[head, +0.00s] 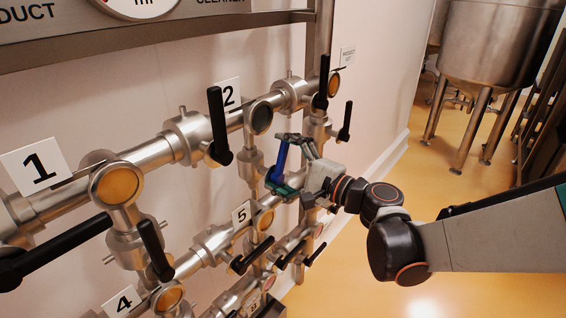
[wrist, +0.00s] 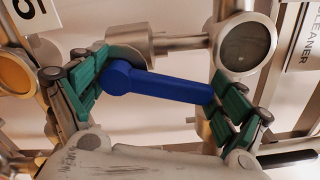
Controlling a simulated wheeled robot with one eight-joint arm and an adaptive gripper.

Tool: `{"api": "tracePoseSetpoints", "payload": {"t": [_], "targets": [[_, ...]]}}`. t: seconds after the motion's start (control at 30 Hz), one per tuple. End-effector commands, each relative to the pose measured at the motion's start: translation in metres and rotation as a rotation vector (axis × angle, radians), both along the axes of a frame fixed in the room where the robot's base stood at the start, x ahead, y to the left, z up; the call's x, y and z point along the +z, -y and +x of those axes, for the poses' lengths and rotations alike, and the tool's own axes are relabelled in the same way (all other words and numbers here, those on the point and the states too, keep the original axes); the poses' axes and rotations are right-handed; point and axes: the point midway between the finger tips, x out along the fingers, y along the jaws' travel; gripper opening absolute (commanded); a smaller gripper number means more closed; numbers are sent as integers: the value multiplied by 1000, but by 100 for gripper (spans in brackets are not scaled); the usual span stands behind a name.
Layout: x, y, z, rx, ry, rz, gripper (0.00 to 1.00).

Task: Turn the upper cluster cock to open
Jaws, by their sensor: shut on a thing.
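The cock with a blue lever (head: 281,158) sits on a vertical steel pipe between the upper pipe run and the run marked 5. In the wrist view the blue lever (wrist: 160,84) slopes slightly down to the right from its round hub, which is on a steel valve body (wrist: 128,42). My gripper (head: 279,164) is around the lever lengthwise, with one set of green finger pads at the hub end and the other at the free tip. It is shut on the blue lever. Part of the valve body is hidden behind the fingers in the head view.
Black levers stand close by, one at the 2 label (head: 219,126), one at the upper right (head: 321,84) and one by the 5 label (head: 251,255). Round sight glasses (wrist: 247,44) flank the lever. Open yellow floor (head: 400,190) lies to the right.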

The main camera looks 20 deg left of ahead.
Motion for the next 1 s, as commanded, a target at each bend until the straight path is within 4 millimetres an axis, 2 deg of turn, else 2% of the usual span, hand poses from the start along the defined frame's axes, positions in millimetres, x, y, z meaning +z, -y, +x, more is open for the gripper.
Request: {"api": "tracePoseSetpoints", "payload": {"t": [0.4, 0.93, 0.97, 1.0], "targets": [[1, -3, -7, 1, 168, -69, 47], [1, -3, -8, 1, 191, -79, 47], [1, -3, -8, 1, 191, -79, 93], [1, -3, -8, 1, 190, -78, 100]]}}
